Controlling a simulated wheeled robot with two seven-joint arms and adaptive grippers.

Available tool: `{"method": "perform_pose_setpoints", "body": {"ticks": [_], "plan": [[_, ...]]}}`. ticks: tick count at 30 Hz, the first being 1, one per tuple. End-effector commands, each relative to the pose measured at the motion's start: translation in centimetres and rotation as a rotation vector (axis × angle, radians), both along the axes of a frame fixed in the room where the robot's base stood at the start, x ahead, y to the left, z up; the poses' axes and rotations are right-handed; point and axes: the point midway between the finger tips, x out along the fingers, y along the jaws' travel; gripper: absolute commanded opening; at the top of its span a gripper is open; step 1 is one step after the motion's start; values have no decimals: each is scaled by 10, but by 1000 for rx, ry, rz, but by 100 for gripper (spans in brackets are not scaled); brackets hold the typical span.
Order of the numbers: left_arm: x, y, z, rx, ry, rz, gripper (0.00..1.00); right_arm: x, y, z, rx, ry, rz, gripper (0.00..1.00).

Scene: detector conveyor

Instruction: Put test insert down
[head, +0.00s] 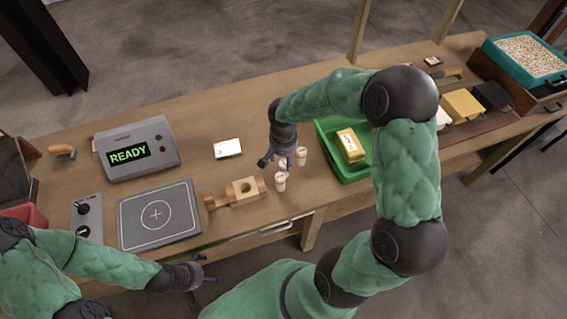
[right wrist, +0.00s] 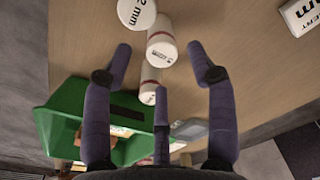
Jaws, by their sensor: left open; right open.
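Three small white cylindrical inserts stand close together on the table: a front one (head: 280,182), a right one (head: 302,156) and one partly hidden by my fingers (head: 283,164). In the right wrist view, one insert's end reads "2 mm" (right wrist: 137,12), another with a red band (right wrist: 161,48) shows between my fingertips, and a third (right wrist: 149,94) is beyond. My right gripper (head: 275,161) is open right beside the inserts; whether a finger touches one cannot be told. My left gripper (head: 204,276) is open and empty at the table's front edge.
A green bin (head: 332,133) with a yellow box (head: 350,146) stands right of the inserts. A wooden block with a hole (head: 243,188) lies to their left. A grey plate with a crosshair (head: 158,215), a "READY" detector box (head: 137,148) and a white card (head: 228,148) are further left.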

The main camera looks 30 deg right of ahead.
Motion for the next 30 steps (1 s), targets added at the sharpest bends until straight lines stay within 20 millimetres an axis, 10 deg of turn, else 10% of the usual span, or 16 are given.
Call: {"method": "perform_pose_setpoints", "body": {"ticks": [9, 30], "plan": [[0, 0, 4, 0, 0, 0, 91, -1, 1, 29, 0, 0, 1, 58], [0, 0, 4, 0, 0, 0, 91, -2, 1, 30, 1, 1, 0, 58]]}}
